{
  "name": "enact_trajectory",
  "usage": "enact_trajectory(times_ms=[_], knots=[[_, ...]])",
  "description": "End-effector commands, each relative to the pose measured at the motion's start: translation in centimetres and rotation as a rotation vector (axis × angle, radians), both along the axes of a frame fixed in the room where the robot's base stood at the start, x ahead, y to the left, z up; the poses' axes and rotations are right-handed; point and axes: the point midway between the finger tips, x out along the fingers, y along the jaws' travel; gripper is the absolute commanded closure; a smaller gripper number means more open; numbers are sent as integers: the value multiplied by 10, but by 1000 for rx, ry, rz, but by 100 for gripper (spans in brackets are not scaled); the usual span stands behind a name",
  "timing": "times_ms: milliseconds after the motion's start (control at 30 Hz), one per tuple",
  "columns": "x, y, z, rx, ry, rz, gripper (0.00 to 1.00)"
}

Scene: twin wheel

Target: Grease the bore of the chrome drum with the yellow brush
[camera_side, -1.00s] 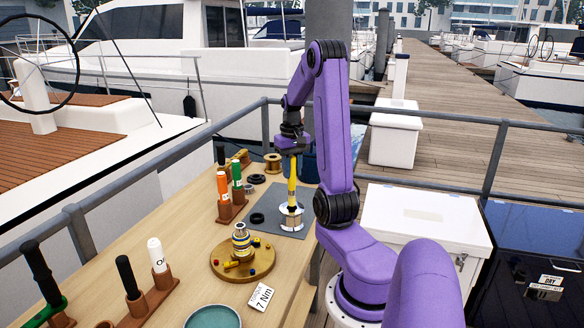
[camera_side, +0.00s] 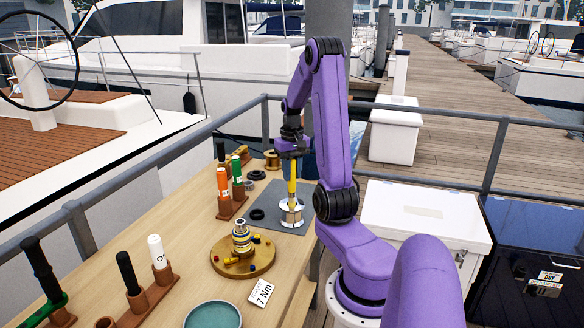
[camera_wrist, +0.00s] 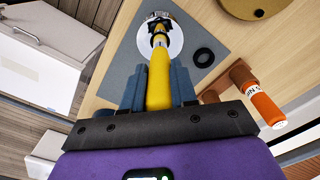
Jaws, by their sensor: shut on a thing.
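The yellow brush (camera_side: 292,186) is upright in my gripper (camera_side: 292,160), its handle clasped between the two fingers. In the wrist view my gripper (camera_wrist: 158,88) is closed around the brush's yellow handle (camera_wrist: 159,75), which points at the drum. The chrome drum (camera_side: 291,216) stands on a grey mat, directly below the brush. The drum's pale round flange (camera_wrist: 176,46) shows in the wrist view. The brush's lower end is at the top of the drum; its bristles are not clear, and I cannot tell how deep they are.
A black ring (camera_side: 257,214) lies on the grey mat (camera_side: 275,192) left of the drum. An orange tube (camera_side: 223,184) and a green one (camera_side: 238,176) stand in a brown rack. A round wooden board (camera_side: 221,263) with a striped stack, a torque card (camera_side: 262,293) and a teal dish (camera_side: 214,316) are nearer.

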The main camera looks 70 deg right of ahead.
Motion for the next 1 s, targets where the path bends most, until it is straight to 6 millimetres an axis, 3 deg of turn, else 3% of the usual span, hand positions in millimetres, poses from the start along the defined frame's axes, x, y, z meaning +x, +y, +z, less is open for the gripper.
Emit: enact_trajectory(times_ms=[600, 1000], knots=[[0, 0, -32, 1, 1, 0, 100], [0, 0, -36, 0, 0, 0, 100]])
